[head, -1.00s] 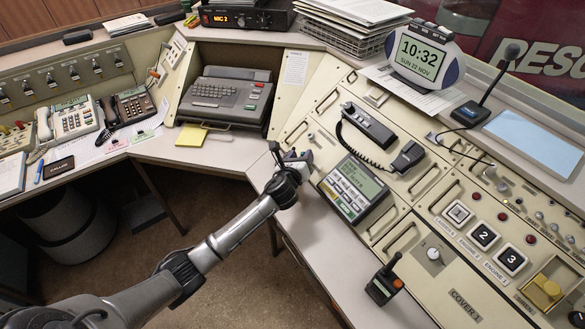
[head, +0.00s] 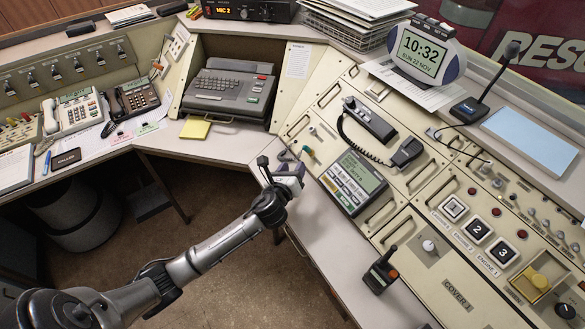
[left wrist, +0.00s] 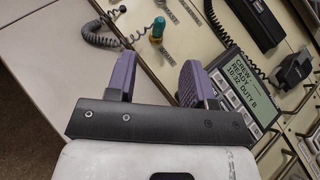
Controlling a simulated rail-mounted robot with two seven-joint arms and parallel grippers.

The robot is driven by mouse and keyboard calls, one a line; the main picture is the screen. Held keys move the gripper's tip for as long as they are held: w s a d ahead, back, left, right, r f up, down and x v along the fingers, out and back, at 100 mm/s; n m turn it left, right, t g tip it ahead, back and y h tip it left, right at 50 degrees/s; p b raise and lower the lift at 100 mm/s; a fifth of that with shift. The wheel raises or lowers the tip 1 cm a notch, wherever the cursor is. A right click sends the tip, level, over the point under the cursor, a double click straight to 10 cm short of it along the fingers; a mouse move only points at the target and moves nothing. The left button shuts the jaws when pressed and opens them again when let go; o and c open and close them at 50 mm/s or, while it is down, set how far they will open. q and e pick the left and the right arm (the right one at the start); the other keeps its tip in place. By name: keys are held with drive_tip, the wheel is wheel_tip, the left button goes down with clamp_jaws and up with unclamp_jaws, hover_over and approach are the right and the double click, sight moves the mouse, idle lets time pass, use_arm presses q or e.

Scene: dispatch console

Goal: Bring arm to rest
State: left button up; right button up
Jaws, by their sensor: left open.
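My left arm reaches in from the lower left of the head view. Its left gripper (head: 293,172) is over the front ledge of the console, just left of the grey display panel (head: 353,181). In the left wrist view the two purple fingers of the gripper (left wrist: 157,72) stand apart with nothing between them. Beyond them are a coiled cord (left wrist: 100,32) and a small teal-topped plug (left wrist: 157,30). My right gripper is in neither view.
A corded handset (head: 369,121), a clock (head: 420,52), a desk microphone (head: 488,90) and a handheld radio (head: 381,270) are on the right. A keyboard unit (head: 230,90) and phones (head: 72,113) are on the left. Open floor (head: 235,285) lies below the desk.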

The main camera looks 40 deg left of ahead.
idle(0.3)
